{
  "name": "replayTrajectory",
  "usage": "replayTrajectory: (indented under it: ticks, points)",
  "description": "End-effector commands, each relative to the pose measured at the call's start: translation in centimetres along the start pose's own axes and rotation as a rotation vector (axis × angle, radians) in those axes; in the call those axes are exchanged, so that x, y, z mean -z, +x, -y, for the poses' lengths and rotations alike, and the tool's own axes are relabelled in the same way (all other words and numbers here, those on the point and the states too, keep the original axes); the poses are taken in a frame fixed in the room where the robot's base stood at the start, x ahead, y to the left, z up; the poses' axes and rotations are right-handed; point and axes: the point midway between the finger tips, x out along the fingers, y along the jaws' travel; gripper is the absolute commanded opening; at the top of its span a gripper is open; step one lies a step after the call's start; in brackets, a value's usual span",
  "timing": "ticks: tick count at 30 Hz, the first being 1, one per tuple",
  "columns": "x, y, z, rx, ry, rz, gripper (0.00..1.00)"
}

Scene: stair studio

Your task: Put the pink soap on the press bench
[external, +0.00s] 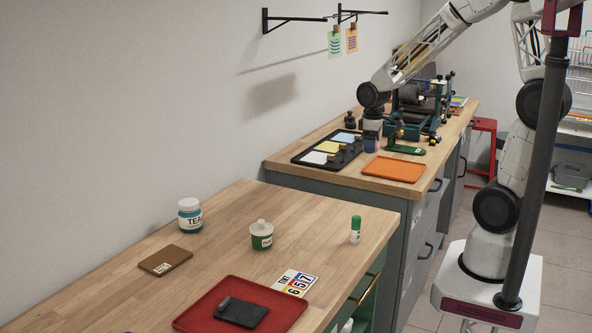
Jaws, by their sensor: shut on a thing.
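My gripper (371,146) is low over the press bench (283,164), the farther wooden-topped bench, between the black tray and the orange tray. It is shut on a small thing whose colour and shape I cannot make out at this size. I cannot clearly see the pink soap anywhere; the thing in my jaws is mostly hidden by the gripper. I cannot tell whether it touches the bench top.
The black tray (311,147) with coloured sheets, orange tray (394,170), green tool (406,149) and press (418,105) crowd around my gripper. The nearer bench (235,208) holds a red tray (284,317), a teal-labelled jar (190,215), a green pot (261,235) and a glue stick (355,230).

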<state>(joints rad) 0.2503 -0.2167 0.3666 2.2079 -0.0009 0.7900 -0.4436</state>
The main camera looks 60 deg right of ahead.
Motion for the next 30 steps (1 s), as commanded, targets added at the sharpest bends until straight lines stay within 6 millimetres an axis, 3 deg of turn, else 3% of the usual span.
replayTrajectory:
  ticks: [6,15,19,30]
  points:
    - [-3.6,-0.2,-2.2,-0.005,0.092,-0.011,0.63]
    - [-7.0,0.4,-3.7,-0.003,0.172,-0.007,0.63]
    - [-8.0,0.6,-4.1,-0.003,0.196,-0.007,0.63]
    - [-7.8,5.1,-4.1,-0.002,0.194,-0.006,0.63]
